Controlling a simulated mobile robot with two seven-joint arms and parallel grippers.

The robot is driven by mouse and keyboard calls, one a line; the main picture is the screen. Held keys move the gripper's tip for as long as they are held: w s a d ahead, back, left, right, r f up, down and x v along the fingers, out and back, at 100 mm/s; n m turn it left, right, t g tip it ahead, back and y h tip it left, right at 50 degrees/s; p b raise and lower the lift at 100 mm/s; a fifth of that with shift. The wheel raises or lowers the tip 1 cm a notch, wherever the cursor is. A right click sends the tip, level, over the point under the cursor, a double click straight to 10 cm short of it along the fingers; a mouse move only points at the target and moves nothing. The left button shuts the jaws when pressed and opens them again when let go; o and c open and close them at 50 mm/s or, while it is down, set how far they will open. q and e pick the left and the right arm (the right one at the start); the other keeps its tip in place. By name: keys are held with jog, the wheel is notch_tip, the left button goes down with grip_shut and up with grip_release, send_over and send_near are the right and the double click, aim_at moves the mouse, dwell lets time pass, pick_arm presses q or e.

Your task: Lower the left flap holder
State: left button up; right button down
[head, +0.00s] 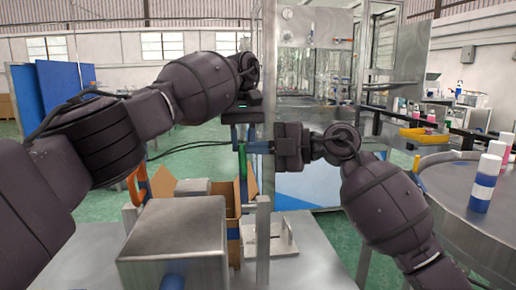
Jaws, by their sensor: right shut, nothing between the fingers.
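An open cardboard box (190,187) stands in the middle, with flaps raised, partly hidden behind a metal block. I cannot clearly pick out the left flap holder; an orange bent part (136,184) stands left of the box, and a thin green upright piece (243,162) stands above the box's right side. My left gripper (241,140) points down above the box, near that green piece; its fingertips are too small to read. My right gripper (258,147) reaches in from the right, shut and empty, pointing left close to the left gripper's fingers.
A steel housing (172,240) fills the front centre, and a vertical metal post (267,100) rises right of the box. A round steel table (450,195) at the right carries a blue-and-white can (484,184). Blue panels (60,88) stand back left.

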pick_arm(q)
jog(key=shift+o, duration=1.3)
jog(key=shift+f, duration=0.1)
jog(key=shift+w+a, duration=0.1)
